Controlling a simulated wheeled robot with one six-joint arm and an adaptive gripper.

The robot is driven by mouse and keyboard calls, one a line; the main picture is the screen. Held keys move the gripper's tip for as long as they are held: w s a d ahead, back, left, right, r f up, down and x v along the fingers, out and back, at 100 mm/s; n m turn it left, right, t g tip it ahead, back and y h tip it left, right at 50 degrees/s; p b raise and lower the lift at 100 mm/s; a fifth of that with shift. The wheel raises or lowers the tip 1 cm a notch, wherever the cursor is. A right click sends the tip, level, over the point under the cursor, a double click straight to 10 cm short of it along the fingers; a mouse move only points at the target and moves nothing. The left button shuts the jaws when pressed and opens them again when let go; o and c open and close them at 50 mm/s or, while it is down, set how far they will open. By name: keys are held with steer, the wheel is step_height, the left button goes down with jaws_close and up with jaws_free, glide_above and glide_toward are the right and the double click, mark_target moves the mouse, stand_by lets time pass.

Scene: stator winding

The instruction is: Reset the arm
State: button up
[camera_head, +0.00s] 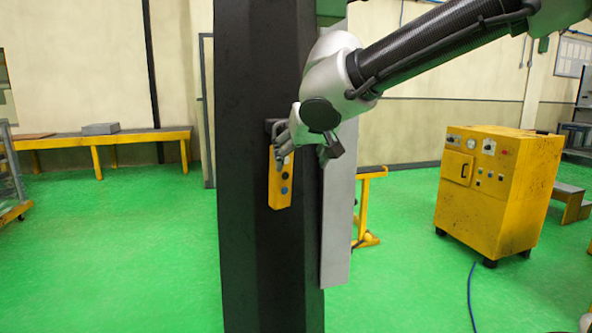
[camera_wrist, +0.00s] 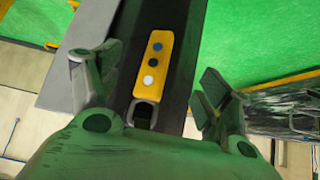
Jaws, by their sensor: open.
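My gripper (camera_wrist: 152,85) is open, its two fingers spread apart to either side of a yellow control box in the wrist view. In the head view my gripper (camera_head: 284,147) is at the upper part of that box, in front of the dark column. The yellow control box (camera_wrist: 154,62) has a blue, a dark and a white button in a row. In the head view the box (camera_head: 280,190) hangs upright on the dark column (camera_head: 262,260). Nothing shows between the fingertips as held. My arm reaches in from the upper right.
A yellow cabinet (camera_head: 492,205) with knobs stands at the right, with a blue hose (camera_head: 471,295) on the floor near it. A yellow-legged bench (camera_head: 150,137) stands along the back left wall. The green floor (camera_head: 120,260) at the left is clear.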

steer(key=s+d+f+m+g, duration=0.1)
steer(key=s+d+f, duration=0.2)
steer(key=s+d, duration=0.4)
steer(key=s+d+f+m+g+h, duration=0.1)
steer(key=s+d+f, duration=0.3)
steer(key=d, duration=1.2)
steer(key=s+d+f+m+g+h, duration=0.1)
steer(key=s+d+f+g, duration=0.1)
steer(key=s+d, duration=0.9)
steer(key=shift+s+d+f, duration=0.3)
steer(key=shift+f, duration=0.4)
